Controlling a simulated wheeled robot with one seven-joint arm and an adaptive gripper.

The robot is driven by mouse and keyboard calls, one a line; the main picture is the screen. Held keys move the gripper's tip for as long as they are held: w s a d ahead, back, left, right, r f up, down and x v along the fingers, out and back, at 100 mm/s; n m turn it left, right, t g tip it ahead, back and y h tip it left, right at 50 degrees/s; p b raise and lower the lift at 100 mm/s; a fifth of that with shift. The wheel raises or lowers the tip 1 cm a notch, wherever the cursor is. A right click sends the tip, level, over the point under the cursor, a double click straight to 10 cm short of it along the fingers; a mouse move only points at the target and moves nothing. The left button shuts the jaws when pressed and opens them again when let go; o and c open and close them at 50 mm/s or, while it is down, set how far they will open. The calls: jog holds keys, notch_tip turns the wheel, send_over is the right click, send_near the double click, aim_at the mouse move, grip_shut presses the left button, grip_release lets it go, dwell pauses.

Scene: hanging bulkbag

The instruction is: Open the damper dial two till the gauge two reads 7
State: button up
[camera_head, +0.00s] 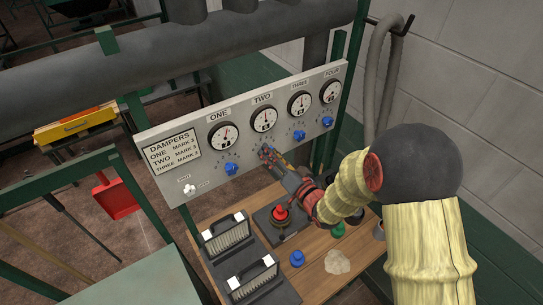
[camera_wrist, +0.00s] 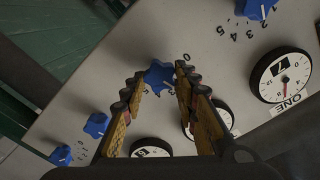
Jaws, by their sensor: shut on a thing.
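Gauge two (camera_head: 263,119) is a round white dial on the light panel under the label TWO; its needle is too small to read with certainty. In the wrist view gauge two (camera_wrist: 222,118) is partly covered by a finger. My gripper (camera_head: 267,153) reaches the panel below gauge two and hides most of damper dial two in the head view. In the wrist view the blue star-shaped damper dial two (camera_wrist: 158,75) sits between the fingertips of my gripper (camera_wrist: 159,78), which is shut on it.
Blue dials one (camera_head: 231,168), three (camera_head: 299,135) and four (camera_head: 327,121) sit beside it, each below its gauge. A dampers sign (camera_head: 173,147) is at the panel's left. The wooden bench (camera_head: 320,275) below holds a red knob (camera_head: 281,213) and a blue one (camera_head: 297,258).

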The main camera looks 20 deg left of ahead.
dwell(0.3)
jog(key=o, duration=1.1)
jog(key=shift+c, duration=0.2)
jog(key=shift+o, duration=0.5)
jog(key=v, duration=1.2)
jog(key=shift+w, duration=0.1)
